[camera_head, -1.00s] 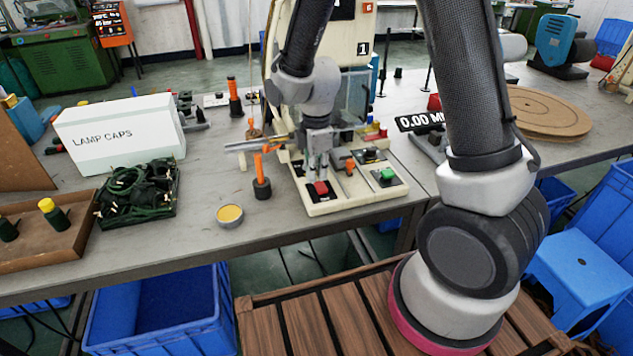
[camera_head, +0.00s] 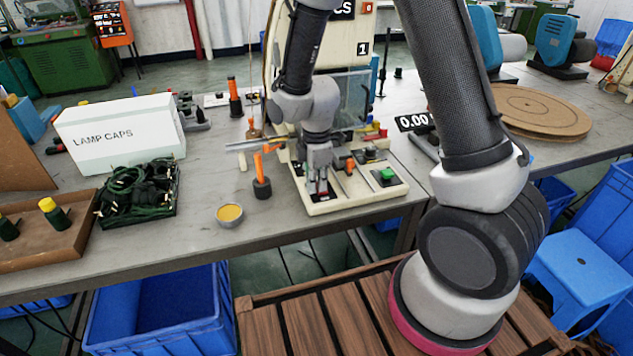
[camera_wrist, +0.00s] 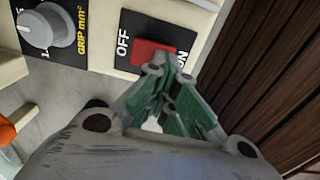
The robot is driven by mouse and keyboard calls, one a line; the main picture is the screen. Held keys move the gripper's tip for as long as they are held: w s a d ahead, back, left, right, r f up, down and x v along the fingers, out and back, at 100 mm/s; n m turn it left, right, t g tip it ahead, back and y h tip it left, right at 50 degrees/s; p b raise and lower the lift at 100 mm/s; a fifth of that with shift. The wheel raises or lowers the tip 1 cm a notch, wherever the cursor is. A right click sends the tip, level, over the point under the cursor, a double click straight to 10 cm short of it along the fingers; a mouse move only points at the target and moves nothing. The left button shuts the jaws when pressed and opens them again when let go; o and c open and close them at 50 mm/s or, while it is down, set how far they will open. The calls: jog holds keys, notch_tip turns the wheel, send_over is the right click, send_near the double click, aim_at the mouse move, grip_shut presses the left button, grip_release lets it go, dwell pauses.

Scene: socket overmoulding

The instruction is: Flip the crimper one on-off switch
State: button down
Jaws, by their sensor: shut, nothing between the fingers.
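The crimper (camera_head: 345,201) is a cream machine on the bench, marked with a 1 on its upright. Its on-off switch (camera_wrist: 152,54) is a red rocker on a black plate with OFF and ON lettering, seen in the wrist view. My gripper (camera_wrist: 160,72) is shut and empty, with its fingertips at the lower edge of the red rocker on the ON side. I cannot tell whether they touch it. In the head view my gripper (camera_head: 322,192) points down over the switch and hides most of it.
A grey GRIP knob (camera_wrist: 48,26) is beside the switch. A green button (camera_head: 387,174) and an orange-red lever (camera_head: 349,165) are on the crimper base. An orange-handled tool (camera_head: 260,172) and a round tin (camera_head: 229,213) stand to the left.

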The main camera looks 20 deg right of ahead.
jog(key=shift+w+r, duration=0.25)
jog(key=shift+w, duration=0.5)
jog(key=shift+r, duration=0.25)
notch_tip(320, 180, up, 13)
jog(key=s, duration=0.3)
jog(key=shift+r, duration=0.1)
